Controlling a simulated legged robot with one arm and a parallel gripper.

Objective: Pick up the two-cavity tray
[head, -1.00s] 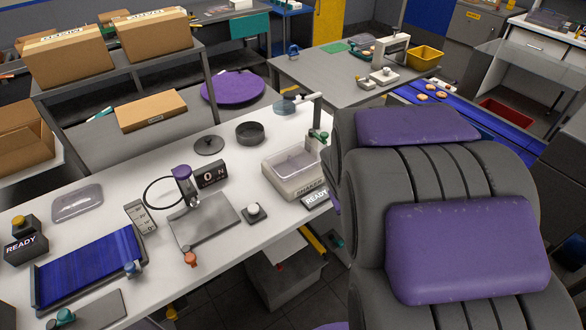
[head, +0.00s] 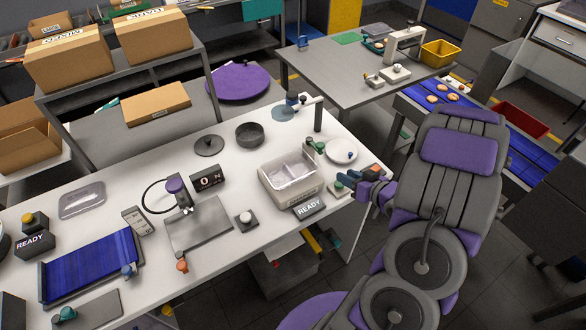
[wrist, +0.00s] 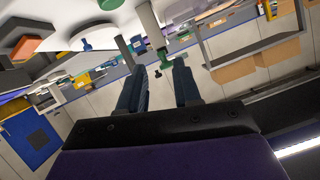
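A clear tray (head: 289,168) sits in the white machine (head: 290,190) on the white table in the head view. It seems to have a divider making two cavities. Another clear, shallow tray or lid (head: 82,201) lies at the table's left; its cavities are too small to tell. My gripper (head: 368,187) is at the table's right edge, to the right of the white machine and apart from it. In the wrist view, the two dark blue fingers of my gripper (wrist: 159,88) stand apart with nothing held between them. Neither tray is clearly made out in the wrist view.
A weighing stand (head: 200,222) and blue belt (head: 92,265) fill the left.

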